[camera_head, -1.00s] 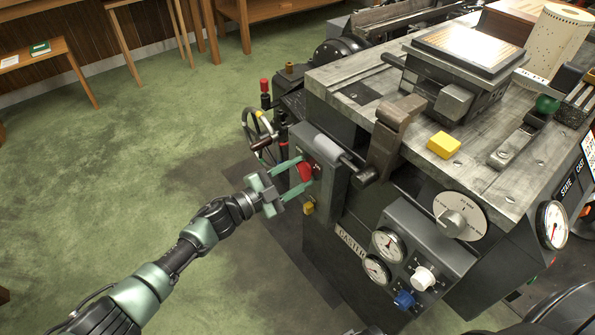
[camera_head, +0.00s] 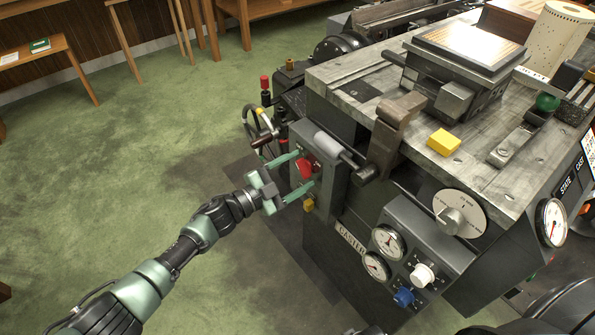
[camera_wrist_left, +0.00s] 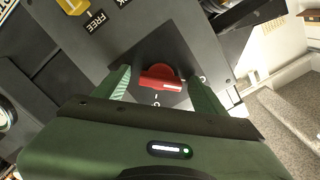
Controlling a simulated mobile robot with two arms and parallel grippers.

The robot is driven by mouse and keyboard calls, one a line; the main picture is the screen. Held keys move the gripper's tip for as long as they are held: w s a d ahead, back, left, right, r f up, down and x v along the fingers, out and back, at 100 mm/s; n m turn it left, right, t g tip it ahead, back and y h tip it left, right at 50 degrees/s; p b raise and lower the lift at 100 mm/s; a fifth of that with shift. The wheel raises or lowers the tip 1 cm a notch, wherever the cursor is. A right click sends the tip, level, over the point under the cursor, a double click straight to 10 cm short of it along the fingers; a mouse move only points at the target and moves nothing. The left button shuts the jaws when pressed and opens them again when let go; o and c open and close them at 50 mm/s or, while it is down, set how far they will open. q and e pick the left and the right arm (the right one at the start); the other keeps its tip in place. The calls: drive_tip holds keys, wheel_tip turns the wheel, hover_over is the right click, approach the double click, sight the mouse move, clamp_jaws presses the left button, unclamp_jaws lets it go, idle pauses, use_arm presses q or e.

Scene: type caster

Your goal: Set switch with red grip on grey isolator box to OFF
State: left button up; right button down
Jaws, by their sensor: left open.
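The switch's red grip (camera_head: 304,168) sits on the face of the grey isolator box (camera_head: 335,193), at the left side of the machine. In the left wrist view the red grip (camera_wrist_left: 160,82) lies roughly crosswise on a dark plate, with small pale marks below it and to its right. My left gripper (camera_head: 307,168) is open, one finger on either side of the grip. In the left wrist view its fingers (camera_wrist_left: 158,75) show gaps to the grip. Whether either finger touches it is hard to tell. My right gripper is not in view.
A small yellow part (camera_head: 309,204) hangs under the red grip. A handwheel (camera_head: 262,140) stands behind. Gauges and knobs (camera_head: 405,265) are at the right. Open green floor (camera_head: 170,150) lies left.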

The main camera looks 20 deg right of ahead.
use_arm(q)
drive_tip(key=shift+a, duration=0.1)
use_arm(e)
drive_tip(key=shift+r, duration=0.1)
use_arm(q)
drive_tip(key=p+v, duration=0.1)
drive_tip(key=v, duration=0.6)
drive_tip(key=shift+a, duration=0.3)
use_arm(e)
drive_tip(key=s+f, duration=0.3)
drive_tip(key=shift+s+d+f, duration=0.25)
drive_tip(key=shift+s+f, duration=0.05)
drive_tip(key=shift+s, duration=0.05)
use_arm(q)
drive_tip(key=shift+s, duration=0.1)
